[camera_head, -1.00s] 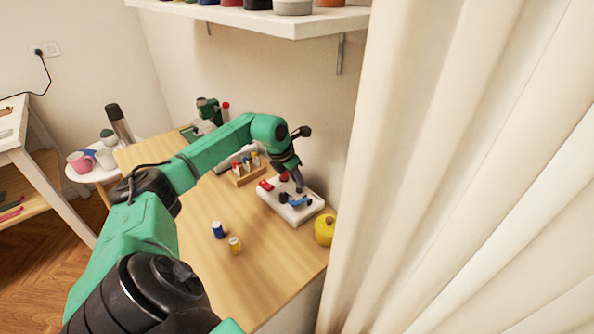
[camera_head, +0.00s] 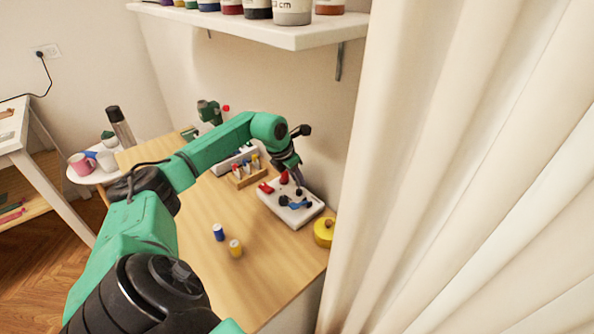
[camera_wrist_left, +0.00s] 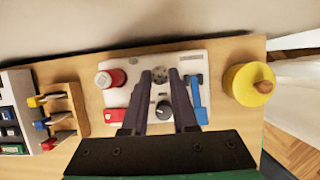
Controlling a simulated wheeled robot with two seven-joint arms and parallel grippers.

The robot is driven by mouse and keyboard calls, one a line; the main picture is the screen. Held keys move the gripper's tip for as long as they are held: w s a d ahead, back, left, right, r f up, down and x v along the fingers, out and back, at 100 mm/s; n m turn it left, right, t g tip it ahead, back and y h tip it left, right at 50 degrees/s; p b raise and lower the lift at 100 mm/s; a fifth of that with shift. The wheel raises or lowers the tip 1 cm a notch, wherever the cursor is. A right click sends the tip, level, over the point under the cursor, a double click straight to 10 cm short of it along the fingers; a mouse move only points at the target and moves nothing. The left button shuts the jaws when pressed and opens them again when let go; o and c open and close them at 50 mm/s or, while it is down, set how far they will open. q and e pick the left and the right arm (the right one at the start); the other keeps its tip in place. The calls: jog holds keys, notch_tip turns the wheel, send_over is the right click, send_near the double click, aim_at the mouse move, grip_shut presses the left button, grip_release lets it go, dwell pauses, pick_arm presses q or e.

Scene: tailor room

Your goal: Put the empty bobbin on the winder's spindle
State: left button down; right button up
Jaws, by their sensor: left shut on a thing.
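The winder has a white base (camera_head: 273,207) with a red spool post (camera_head: 284,177), a red block (camera_head: 265,187), a blue lever (camera_head: 299,205) and dark knobs. My left gripper (camera_head: 298,181) is over its back part, pointing down. In the wrist view the fingers of the left gripper (camera_wrist_left: 160,76) close on a small grey round thing, which looks like the bobbin (camera_wrist_left: 159,74). A black knob (camera_wrist_left: 164,110) shows between the fingers, on the white base (camera_wrist_left: 118,97). I cannot tell the spindle clearly, nor whether the bobbin touches it. My right gripper is out of view.
A yellow round container (camera_head: 323,232) stands right of the winder. A wooden rack (camera_head: 243,180) of small coloured pieces is to its left. Blue (camera_head: 218,232) and yellow (camera_head: 235,248) spools stand on the front table. A shelf (camera_head: 290,29) hangs above and a curtain (camera_head: 440,180) closes the right.

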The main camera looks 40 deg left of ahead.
pick_arm(q)
jog(key=shift+r, duration=0.1)
dwell(0.7)
jog(key=shift+r+p, duration=0.6)
jog(key=shift+r, duration=0.1)
dwell(0.4)
jog(key=c, duration=1)
grip_release()
